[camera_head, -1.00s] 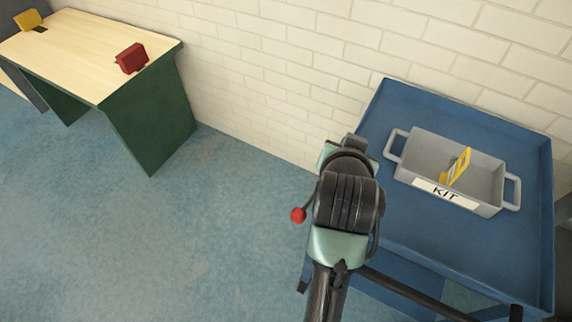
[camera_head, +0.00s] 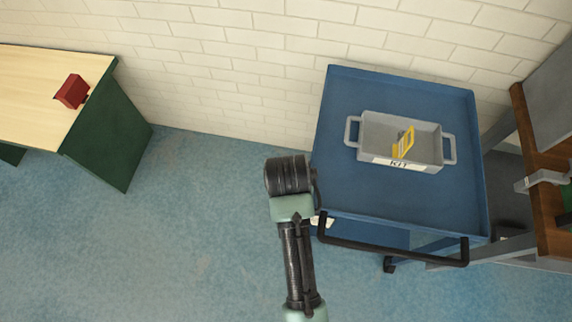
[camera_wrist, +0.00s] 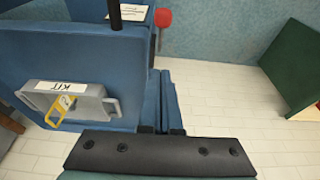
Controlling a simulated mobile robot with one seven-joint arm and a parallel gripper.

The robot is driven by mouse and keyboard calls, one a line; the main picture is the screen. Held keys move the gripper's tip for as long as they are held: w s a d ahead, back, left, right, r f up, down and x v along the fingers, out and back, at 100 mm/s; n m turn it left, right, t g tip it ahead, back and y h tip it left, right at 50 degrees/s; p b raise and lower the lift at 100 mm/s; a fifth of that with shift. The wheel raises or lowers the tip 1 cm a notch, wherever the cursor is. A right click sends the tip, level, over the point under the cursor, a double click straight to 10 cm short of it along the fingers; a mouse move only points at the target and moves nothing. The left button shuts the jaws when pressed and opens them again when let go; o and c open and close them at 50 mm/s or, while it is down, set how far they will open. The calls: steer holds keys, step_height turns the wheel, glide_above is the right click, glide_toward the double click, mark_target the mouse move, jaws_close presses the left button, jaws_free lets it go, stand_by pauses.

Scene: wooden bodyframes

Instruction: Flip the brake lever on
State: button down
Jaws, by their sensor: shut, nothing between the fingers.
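The brake lever's red round knob (camera_wrist: 163,18) shows at the top of the wrist view, on a thin dark stem beside the blue cart (camera_wrist: 60,55). It is hidden in the head view, where my arm lies in front of that area. The blue cart also stands right of centre in the head view (camera_head: 345,190). My gripper (camera_wrist: 160,153) shows as a dark bar with several rivets along the bottom of the wrist view. It is shut and empty, apart from the knob. In the head view my arm hides the fingers, just left of the cart.
A grey KIT tote (camera_head: 445,160) holding a yellow piece sits on the cart. A black push handle (camera_head: 390,254) runs along its near side. A wooden-topped table (camera_head: 30,90) with a red block (camera_head: 72,92) is at left. Blue floor between is clear.

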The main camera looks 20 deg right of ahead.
steer(key=shift+f, duration=0.1)
steer(key=x, duration=1)
steer(key=shift+f+b, duration=0.15)
steer(key=shift+b, duration=0.2)
steer(key=shift+s+a+f, duration=0.15)
steer(key=shift+s+f, duration=0.15)
steer(key=shift+f, duration=0.15)
steer(key=shift+s+a+f, duration=0.2)
steer(key=shift+s+f, duration=0.05)
steer(key=shift+f, duration=0.25)
steer(key=shift+s+a+f, duration=0.2)
steer(key=shift+s+f, duration=0.05)
steer(key=shift+f, duration=0.35)
steer(key=shift+f, duration=0.15)
